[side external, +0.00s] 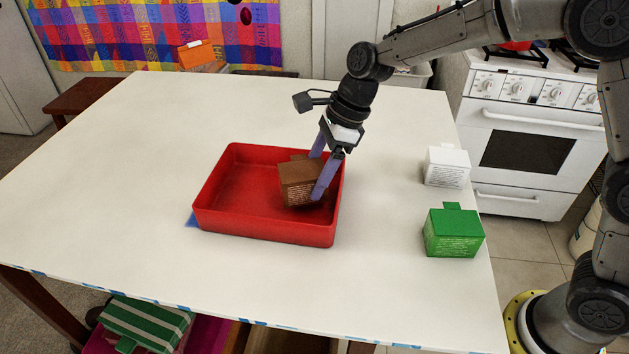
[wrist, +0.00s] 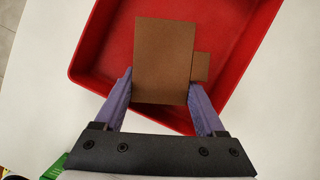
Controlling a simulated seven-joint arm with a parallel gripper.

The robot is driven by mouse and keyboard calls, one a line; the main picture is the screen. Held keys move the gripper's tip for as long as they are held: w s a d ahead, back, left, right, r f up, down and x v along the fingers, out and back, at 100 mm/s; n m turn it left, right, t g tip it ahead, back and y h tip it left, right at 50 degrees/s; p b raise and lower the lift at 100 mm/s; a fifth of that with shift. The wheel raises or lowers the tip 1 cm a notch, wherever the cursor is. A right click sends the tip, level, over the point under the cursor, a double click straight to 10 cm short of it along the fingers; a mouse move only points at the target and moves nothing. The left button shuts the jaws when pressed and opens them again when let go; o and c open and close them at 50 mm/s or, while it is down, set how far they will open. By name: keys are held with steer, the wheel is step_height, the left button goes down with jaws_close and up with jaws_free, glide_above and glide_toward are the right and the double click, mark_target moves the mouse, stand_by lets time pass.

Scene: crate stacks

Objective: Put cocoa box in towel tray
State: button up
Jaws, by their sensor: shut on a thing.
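The brown box (side external: 298,186), which looks like the cocoa box, is between the purple fingers of my gripper (side external: 316,178). My gripper is shut on it, and it sits slightly tilted within the right part of the red tray (side external: 265,229). I cannot tell whether the box touches the tray floor. In the wrist view the box (wrist: 163,60) fills the space between the fingertips (wrist: 160,90), with a small tab on its right side, over the red tray (wrist: 88,60). No towel shows in the tray; its left part is empty.
A white box (side external: 447,168) and a green box (side external: 453,235) stand on the white table (side external: 110,170) near its right edge. A green striped box (side external: 145,325) is below the table's front edge. An orange box (side external: 197,53) is beyond the back edge. The table's left is clear.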

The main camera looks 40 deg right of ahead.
steer(key=shift+f, duration=0.95)
steer(key=shift+f, duration=0.2)
steer(key=o, duration=1.4)
steer(key=shift+o, duration=0.2)
steer(key=shift+r, duration=0.1)
steer(key=v, duration=1.2)
steer(key=s+d+r+n+t+h, duration=0.1)
steer(key=s+d+r+n, duration=0.2)
steer(key=s+d+n, duration=0.4)
steer(key=s+d+f+n+t+h, duration=0.1)
steer(key=s+d+f+n, duration=0.1)
steer(key=s+n, duration=0.5)
steer(key=s+d+f+n+t+h, duration=0.2)
steer(key=s+d+n, duration=0.3)
steer(key=s+n, duration=0.3)
steer(key=s, duration=0.4)
steer(key=shift+f, duration=0.2)
